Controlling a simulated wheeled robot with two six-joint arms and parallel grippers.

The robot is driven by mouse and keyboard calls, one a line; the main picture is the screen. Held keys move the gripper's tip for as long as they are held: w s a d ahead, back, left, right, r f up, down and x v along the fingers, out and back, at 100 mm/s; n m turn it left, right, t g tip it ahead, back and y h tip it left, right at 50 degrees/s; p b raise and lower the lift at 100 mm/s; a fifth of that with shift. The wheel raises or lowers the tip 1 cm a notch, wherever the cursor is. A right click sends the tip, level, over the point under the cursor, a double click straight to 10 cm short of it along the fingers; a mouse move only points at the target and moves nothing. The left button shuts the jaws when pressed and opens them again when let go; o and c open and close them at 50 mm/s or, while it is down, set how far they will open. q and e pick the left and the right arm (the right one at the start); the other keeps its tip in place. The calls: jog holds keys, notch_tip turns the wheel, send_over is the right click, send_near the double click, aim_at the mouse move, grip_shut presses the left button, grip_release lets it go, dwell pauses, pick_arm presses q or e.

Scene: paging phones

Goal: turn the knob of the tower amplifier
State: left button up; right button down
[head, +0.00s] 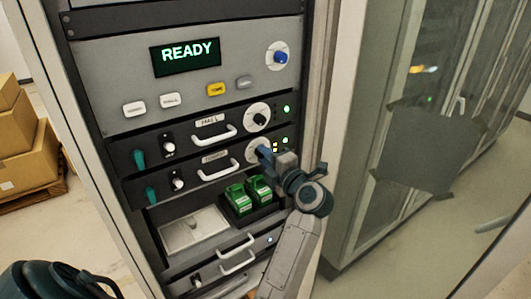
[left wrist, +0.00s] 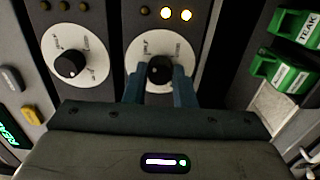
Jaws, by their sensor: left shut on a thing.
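The tower amplifier (head: 186,166) is the dark panel below the one labelled HALL in the head view; its own label is blurred. Its black knob (left wrist: 159,68) sits on a white dial (left wrist: 140,50) in the left wrist view. My left gripper (head: 265,152) is at this dial, in front of the rack. Its two blue fingers (left wrist: 160,86) stand on either side of the knob and are shut on it. The fingers partly hide the knob and the dial's lower part. Two lamps (left wrist: 176,14) beside the dial are lit.
The hall amplifier's knob (head: 260,119) is close above. Handles (head: 218,170) stick out from the panels. Green blocks (head: 238,199) sit in a tray just below my gripper. A READY display (head: 187,56) is above. A glass-doored cabinet (head: 369,150) stands at right, boxes (head: 32,157) at left.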

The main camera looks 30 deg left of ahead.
dwell(0.3)
pick_arm(q)
jog(key=o, duration=1)
